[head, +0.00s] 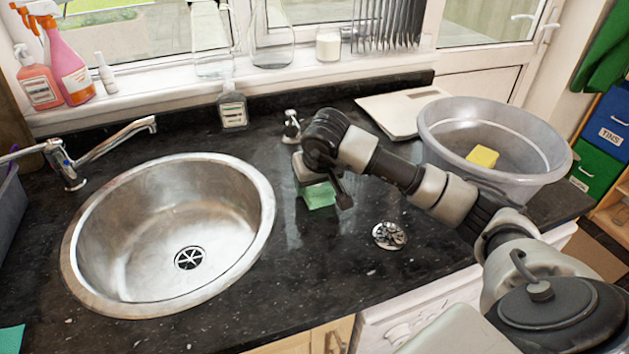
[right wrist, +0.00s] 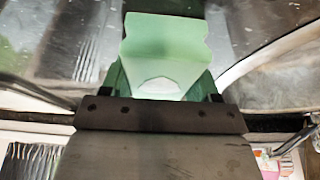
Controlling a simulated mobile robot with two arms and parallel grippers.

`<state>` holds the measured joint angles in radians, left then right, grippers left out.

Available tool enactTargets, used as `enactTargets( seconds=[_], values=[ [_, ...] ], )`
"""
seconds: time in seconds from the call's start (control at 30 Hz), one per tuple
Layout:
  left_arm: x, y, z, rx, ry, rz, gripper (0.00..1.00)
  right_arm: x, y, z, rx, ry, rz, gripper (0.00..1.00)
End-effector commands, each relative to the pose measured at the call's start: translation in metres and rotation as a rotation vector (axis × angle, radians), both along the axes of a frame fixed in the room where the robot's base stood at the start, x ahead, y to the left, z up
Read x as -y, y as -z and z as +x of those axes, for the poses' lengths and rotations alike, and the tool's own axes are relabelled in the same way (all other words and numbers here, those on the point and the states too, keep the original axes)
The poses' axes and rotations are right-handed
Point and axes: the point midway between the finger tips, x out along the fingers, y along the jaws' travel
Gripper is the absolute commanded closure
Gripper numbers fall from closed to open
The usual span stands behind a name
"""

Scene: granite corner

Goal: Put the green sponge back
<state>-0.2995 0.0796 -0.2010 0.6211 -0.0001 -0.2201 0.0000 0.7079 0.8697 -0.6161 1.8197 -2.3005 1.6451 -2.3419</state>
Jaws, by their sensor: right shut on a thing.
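The green sponge (head: 320,196) is at the middle of the dark granite worktop, to the right of the round steel sink (head: 190,220). My right gripper (head: 328,184) is shut on it, with the arm reaching in from the right. The sponge also shows between the jaws in the right wrist view (right wrist: 165,40). I cannot tell whether the sponge touches the worktop. My left gripper is not in view.
A grey basin (head: 545,180) with a yellow sponge (head: 482,156) inside stands at the right. A tap (head: 110,145) is at the sink's left. A bottle (head: 232,108) and a small dispenser (head: 291,127) stand behind. A drain strainer (head: 389,235) is on the worktop, with clear granite around it.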

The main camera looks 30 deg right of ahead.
Motion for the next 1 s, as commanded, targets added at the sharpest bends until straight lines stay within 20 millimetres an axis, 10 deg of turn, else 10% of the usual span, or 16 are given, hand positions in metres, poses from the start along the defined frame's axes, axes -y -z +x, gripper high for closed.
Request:
enactTargets(
  seconds=[0.2,0.57,1.0],
  values=[
    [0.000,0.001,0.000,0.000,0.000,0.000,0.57,0.000,0.001,0.000,0.000,0.000,0.000,0.14],
    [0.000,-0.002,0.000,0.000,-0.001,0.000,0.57,0.000,-0.006,-0.001,0.002,0.000,0.000,0.14],
    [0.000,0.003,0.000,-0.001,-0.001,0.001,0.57,-0.007,-0.086,-0.029,0.006,0.000,0.000,0.14]
  ],
)
